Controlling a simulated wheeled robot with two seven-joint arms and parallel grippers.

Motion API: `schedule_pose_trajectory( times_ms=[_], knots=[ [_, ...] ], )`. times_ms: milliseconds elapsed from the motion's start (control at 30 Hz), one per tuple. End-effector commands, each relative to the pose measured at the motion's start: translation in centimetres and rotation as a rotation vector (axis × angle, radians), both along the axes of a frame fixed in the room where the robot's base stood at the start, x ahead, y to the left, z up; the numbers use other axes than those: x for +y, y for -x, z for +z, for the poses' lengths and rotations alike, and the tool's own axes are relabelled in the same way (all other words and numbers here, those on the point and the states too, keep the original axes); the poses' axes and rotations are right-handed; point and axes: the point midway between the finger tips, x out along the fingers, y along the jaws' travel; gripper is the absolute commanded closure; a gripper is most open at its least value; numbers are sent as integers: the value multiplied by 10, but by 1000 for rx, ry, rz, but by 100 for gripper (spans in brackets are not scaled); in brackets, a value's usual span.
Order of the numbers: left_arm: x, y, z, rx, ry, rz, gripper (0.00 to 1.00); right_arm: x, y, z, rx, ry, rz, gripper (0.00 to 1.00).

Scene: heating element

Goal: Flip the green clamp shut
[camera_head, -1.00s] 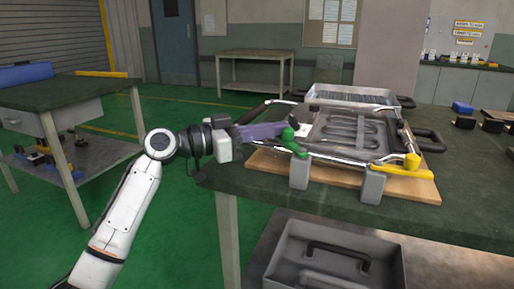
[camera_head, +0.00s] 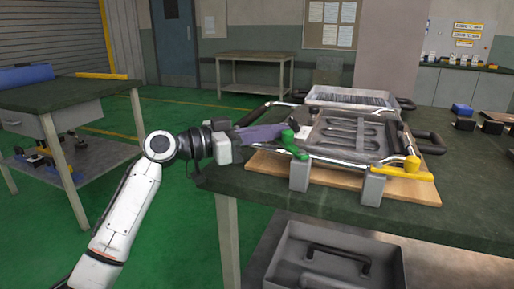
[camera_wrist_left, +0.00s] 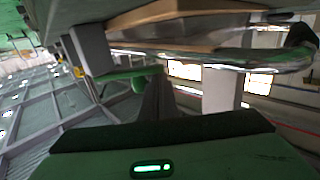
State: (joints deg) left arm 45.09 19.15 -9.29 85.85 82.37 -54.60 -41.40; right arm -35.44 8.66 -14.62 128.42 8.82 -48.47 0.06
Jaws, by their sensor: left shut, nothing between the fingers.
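The green clamp (camera_head: 291,145) sits at the front left corner of the heating element's frame (camera_head: 345,140), above a grey block. In the left wrist view, a green clamp part (camera_wrist_left: 137,76) reaches out beside the fingers. My left gripper (camera_head: 285,131) is shut and empty, right at the clamp; I cannot tell whether it touches it. In the left wrist view, the shut fingers (camera_wrist_left: 158,98) lie close to the green part. The yellow clamp (camera_head: 404,170) is at the front right corner, with its handle lying along the frame's front. My right gripper is not in view.
The element rests on a wooden board (camera_head: 416,190) on the dark green worktable (camera_head: 462,200). Two grey blocks (camera_head: 373,189) stand at the board's front edge. A grey bin (camera_head: 335,262) is below. A tray (camera_head: 350,96) is behind. Open floor lies left of the table.

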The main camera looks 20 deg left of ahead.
Motion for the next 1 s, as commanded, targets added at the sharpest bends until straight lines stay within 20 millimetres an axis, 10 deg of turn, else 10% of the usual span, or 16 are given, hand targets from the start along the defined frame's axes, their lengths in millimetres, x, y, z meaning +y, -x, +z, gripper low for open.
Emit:
schedule_pose_trajectory(
  times_ms=[367,1000],
  knots=[
    [9,1,-2,-1,-2,2,100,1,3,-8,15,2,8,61],
    [123,32,0,1,0,-4,100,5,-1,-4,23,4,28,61]
  ],
)
